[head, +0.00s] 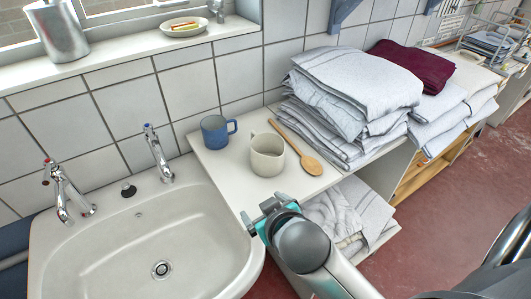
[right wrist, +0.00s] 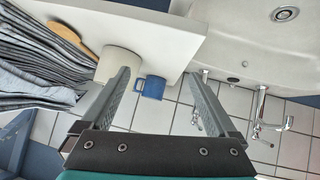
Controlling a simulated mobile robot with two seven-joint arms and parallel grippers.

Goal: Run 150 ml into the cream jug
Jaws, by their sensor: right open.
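The white basin (head: 130,235) has a red-marked tap (head: 66,192) at left and a blue-marked tap (head: 157,153) at right. My left gripper is not in view.
A blue mug (head: 215,132) stands just left of the jug. A wooden spoon (head: 297,149) lies right of it, beside stacked folded linen (head: 350,85). A tiled wall is behind. The sill holds a metal pitcher (head: 57,30) and a soap dish (head: 184,27).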

